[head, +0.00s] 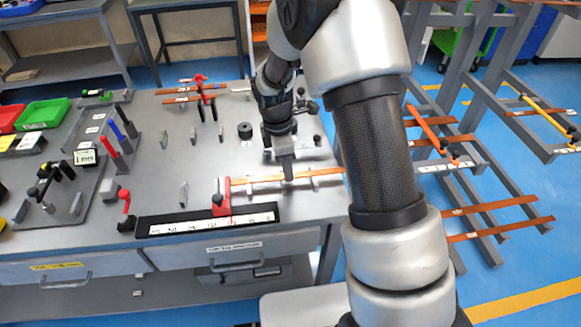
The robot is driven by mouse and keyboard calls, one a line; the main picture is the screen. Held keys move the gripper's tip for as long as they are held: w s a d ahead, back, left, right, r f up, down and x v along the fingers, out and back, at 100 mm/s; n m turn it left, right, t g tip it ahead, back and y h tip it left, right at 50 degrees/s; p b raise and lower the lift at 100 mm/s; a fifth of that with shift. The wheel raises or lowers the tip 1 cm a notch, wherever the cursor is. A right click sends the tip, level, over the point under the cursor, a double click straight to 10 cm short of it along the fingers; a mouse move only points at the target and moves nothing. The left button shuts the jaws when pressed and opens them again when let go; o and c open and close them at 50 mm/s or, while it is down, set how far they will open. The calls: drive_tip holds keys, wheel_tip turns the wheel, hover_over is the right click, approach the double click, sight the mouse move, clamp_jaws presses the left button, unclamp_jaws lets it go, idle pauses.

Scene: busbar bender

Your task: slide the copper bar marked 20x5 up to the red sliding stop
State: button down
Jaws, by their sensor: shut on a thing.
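A long copper bar (261,178) lies left to right over low supports near the front of the grey workbench. Any 20x5 mark on it is too small to read. The red sliding stop (221,200) stands at the bar's left end, on a black strip with a white scale (205,224). The bar's left end is at or very near the stop; I cannot tell whether they touch. My gripper (287,172) points down and is shut on the bar, right of the stop. The bar's right end passes behind my arm.
A red-handled clamp (127,205) stands left of the scale. Small upright plates and a black cylinder (245,130) stand on the bench. More copper bars with a red clamp (202,85) lie at the back. A rack with copper bars (487,207) stands right of my arm.

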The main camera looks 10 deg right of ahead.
drive_tip(key=shift+a, duration=0.3)
